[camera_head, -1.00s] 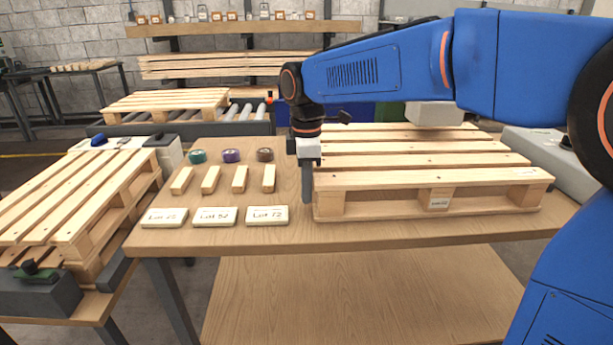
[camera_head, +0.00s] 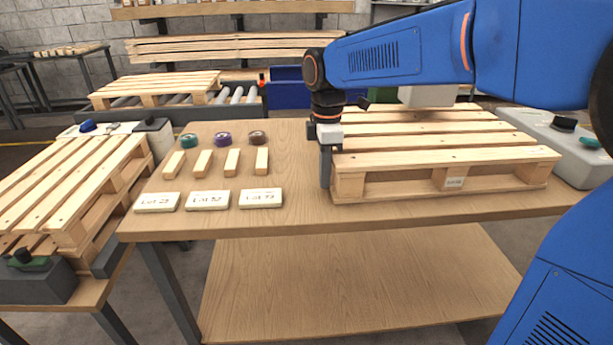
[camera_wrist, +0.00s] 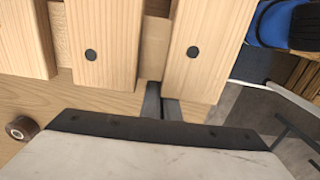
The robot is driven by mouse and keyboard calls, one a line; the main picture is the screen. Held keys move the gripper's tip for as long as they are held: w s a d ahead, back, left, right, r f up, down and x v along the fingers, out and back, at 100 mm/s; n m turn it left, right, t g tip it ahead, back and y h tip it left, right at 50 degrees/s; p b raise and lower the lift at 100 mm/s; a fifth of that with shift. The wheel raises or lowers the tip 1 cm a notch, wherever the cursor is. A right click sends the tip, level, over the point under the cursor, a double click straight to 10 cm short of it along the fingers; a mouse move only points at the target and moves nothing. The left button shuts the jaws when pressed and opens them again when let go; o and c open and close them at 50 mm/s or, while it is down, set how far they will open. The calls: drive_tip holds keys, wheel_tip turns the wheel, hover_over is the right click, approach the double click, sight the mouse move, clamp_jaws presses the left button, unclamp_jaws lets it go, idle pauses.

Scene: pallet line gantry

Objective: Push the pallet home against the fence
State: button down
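The wooden pallet (camera_head: 430,160) lies flat on the right part of the table in the head view. Its planks also fill the upper part of the wrist view (camera_wrist: 105,45). My gripper (camera_head: 325,167) is lowered at the pallet's left end, fingers pointing down. Its dark fingers (camera_wrist: 162,106) are together with nothing between them, and they appear to touch the pallet's end. I cannot make out a fence clearly; my arm covers part of the pallet's far side. Whether the pallet's right end touches anything cannot be told.
Left of my gripper are lot cards (camera_head: 261,198), small wood blocks (camera_head: 262,160) and coloured rolls (camera_head: 223,139). Another pallet (camera_head: 70,190) lies on the left stand. Bare tabletop separates the cards from my gripper.

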sight(339, 173)
drive_tip(key=shift+w+d, duration=0.1)
drive_tip(key=shift+d, duration=1.75)
drive_tip(key=shift+r, duration=0.1)
